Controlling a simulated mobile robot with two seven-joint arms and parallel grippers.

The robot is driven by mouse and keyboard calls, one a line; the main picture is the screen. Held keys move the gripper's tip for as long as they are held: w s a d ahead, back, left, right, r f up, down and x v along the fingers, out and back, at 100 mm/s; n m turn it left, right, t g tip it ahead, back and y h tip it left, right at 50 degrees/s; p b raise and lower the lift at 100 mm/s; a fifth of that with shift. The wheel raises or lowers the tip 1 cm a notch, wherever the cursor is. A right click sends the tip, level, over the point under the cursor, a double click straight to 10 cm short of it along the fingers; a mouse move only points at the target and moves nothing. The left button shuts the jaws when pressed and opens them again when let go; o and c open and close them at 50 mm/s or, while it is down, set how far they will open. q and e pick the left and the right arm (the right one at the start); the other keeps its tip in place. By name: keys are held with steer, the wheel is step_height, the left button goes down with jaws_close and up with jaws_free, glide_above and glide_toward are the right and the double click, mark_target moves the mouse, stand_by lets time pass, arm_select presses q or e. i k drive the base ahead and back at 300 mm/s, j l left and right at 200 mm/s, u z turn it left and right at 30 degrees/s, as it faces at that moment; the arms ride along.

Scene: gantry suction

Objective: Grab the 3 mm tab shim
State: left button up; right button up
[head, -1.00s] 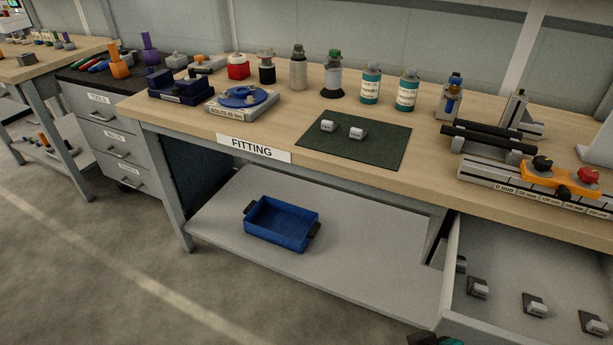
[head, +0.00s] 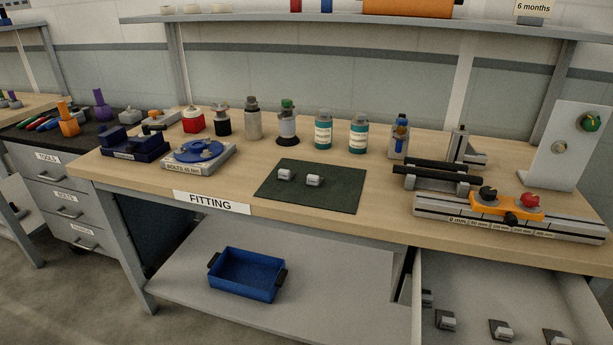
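Two small pale grey blocks, a left one (head: 285,174) and a right one (head: 314,180), lie apart on the dark green mat (head: 338,199) on the bench. Several similar small grey pieces, among them one at the left (head: 447,321) and one in the middle (head: 501,330), sit on dark pads in the open drawer at the lower right. They may be tab shims, but their markings are too small to read, so I cannot tell which is 3 mm. The drawer's lower part is cut off by the picture edge. Neither of my grippers is in view.
The fitting bench (head: 236,218) carries a row of bottles behind the mat. A rail fixture (head: 510,219) with an orange slide stands at the right, above the open drawer (head: 568,294). A blue bin (head: 246,276) sits on the lower shelf. The bench front around the mat is clear.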

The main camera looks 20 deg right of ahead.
mark_target(315, 181)
steer(key=i, duration=0.9)
